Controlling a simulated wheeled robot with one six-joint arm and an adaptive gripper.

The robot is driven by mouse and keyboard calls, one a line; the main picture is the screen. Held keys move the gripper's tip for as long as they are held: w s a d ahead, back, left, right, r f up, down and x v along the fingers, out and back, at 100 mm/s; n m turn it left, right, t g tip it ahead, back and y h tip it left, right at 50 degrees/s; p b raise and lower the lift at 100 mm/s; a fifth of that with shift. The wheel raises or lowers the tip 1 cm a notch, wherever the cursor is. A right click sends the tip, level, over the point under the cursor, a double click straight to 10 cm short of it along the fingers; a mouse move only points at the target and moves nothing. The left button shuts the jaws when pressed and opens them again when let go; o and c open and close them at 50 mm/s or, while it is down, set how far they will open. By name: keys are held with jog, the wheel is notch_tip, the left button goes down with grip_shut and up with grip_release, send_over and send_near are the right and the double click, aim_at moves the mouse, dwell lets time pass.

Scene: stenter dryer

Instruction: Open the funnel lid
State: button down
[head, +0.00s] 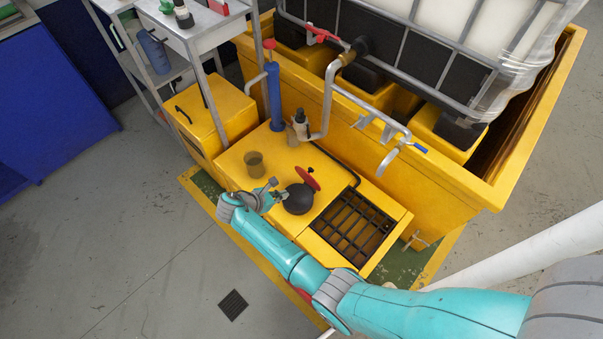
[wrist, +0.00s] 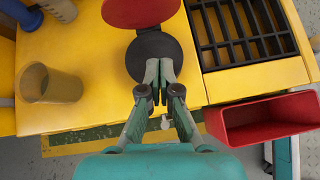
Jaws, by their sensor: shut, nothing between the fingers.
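The black round funnel (head: 298,199) stands on the yellow cabinet top. Its red lid (head: 308,178) is tilted up at the funnel's far edge, clear of most of the opening. In the wrist view the dark funnel (wrist: 150,50) lies just beyond my fingertips, with the red lid (wrist: 140,10) behind it, cut by the top edge. My gripper (head: 272,190) is at the funnel's left side in the head view. In the wrist view my gripper (wrist: 160,75) has its fingertips together, empty, overlapping the funnel's near edge. I cannot tell whether they touch it.
A translucent brown cup (head: 254,164) stands left of the funnel. A black grate (head: 355,228) lies to the right. A blue pump (head: 274,98), a dark bottle (head: 300,122) and a bent pipe (head: 328,95) stand behind. A red bin (wrist: 265,118) shows at lower right in the wrist view.

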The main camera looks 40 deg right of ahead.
jog(key=a+n+t+h, duration=0.1)
jog(key=n, duration=0.1)
send_near(306, 174)
jog(key=d+f, duration=0.1)
jog(key=f, duration=0.1)
jog(key=d+f, duration=0.3)
jog(key=f, duration=0.1)
jog(key=shift+w+d+f, duration=0.15)
jog(key=shift+d+f, duration=0.1)
jog(key=shift+d, duration=0.05)
jog(key=shift+w+d+r, duration=0.15)
jog(key=shift+d, duration=0.4)
jog(key=shift+w+d+r+y, duration=0.1)
jog(key=shift+d+r+y, duration=0.25)
jog(key=shift+d+y, duration=0.45)
jog(key=shift+w+d+r, duration=0.15)
jog(key=shift+d, duration=0.5)
jog(key=shift+a, duration=0.1)
